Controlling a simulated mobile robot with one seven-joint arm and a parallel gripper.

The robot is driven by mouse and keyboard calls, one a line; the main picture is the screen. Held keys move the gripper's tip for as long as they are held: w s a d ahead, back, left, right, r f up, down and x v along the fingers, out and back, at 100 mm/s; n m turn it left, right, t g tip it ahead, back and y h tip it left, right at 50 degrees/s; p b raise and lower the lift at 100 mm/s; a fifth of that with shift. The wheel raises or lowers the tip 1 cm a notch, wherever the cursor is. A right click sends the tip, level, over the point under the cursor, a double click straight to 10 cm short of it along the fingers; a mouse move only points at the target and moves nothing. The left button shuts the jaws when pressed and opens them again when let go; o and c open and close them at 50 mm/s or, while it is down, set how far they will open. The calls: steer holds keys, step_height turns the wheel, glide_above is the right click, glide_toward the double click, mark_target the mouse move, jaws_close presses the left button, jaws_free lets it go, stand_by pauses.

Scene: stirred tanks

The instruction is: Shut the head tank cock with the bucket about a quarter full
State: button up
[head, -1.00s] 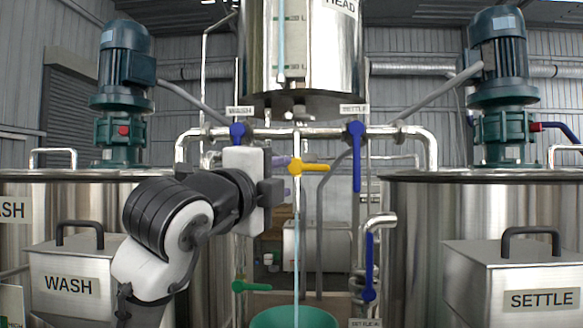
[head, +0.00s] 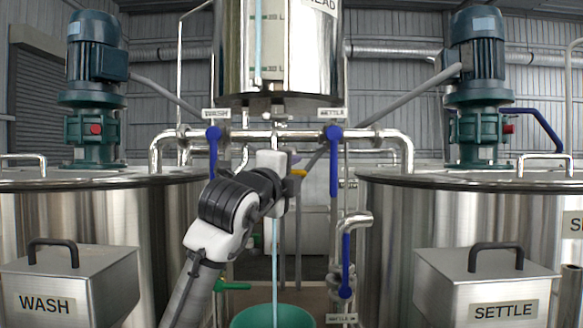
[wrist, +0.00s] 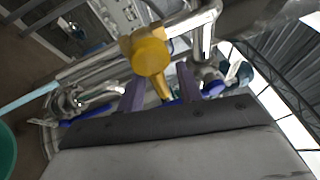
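The head tank (head: 295,60) hangs at top centre with a pale sight tube on its front. Its yellow cock (head: 299,173) is mostly hidden behind my gripper (head: 286,186) in the head view. In the wrist view the yellow cock (wrist: 151,55) is close, its lever reaching between my two purple fingers (wrist: 160,80). The fingers stand apart with a gap either side of the lever. A pale blue stream (head: 275,270) runs down into the green bucket (head: 250,319). The bucket also shows at the wrist view's left edge (wrist: 6,150). Its liquid level cannot be seen.
Blue-handled valves sit either side on the pipe, WASH (head: 213,145) and SETTLE (head: 334,150). Another blue handle (head: 346,262) and a green one (head: 232,285) are lower. Large steel tanks flank the gap, with WASH (head: 70,285) and SETTLE (head: 490,285) boxes in front.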

jaws_close()
steer(key=shift+r+n, duration=0.1)
steer(key=shift+n, duration=0.4)
jaws_free()
steer(key=b+v, duration=0.5)
steer(key=v, duration=0.8)
steer(key=shift+s+f+b, duration=0.25)
steer(key=shift+s+b, duration=0.1)
steer(key=shift+a+f, duration=0.1)
